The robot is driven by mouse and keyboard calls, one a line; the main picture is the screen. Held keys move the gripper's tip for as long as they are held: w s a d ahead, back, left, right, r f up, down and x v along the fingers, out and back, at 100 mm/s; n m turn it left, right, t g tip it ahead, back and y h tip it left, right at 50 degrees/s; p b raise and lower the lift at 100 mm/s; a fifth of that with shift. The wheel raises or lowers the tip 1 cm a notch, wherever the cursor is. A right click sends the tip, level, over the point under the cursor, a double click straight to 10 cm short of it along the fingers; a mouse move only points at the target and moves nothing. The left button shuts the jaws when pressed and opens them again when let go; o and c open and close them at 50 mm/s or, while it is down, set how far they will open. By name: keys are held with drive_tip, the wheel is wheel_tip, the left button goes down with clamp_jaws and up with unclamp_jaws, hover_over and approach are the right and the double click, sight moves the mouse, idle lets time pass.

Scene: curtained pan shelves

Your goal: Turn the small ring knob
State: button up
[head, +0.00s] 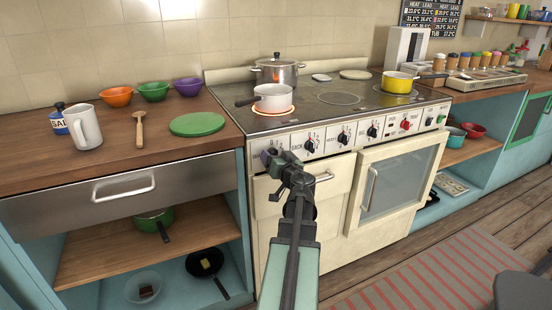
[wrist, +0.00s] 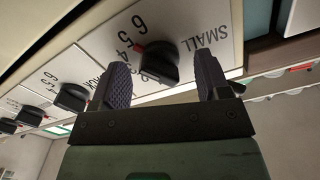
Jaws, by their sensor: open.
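The small ring knob (wrist: 160,63) is black with a red pointer mark and sits on a white panel marked SMALL. In the wrist view its pointer is near the printed 4 and 5. My gripper (wrist: 162,78) is open, with one dark ridged finger on each side of the knob. A gap shows between the knob and each finger; whether either touches it cannot be told. In the head view my gripper (head: 273,156) is at the left end of the stove's knob row and hides this knob.
Other black knobs (head: 308,146) and a red knob (head: 405,126) line the stove front to the right. A white saucepan (head: 274,98) stands on a glowing ring above my gripper. A drawer handle (head: 124,189) juts out at left.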

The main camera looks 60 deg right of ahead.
drive_tip(key=shift+s, duration=0.1)
drive_tip(key=shift+v, duration=0.9)
drive_tip(key=v, duration=0.6)
idle(0.5)
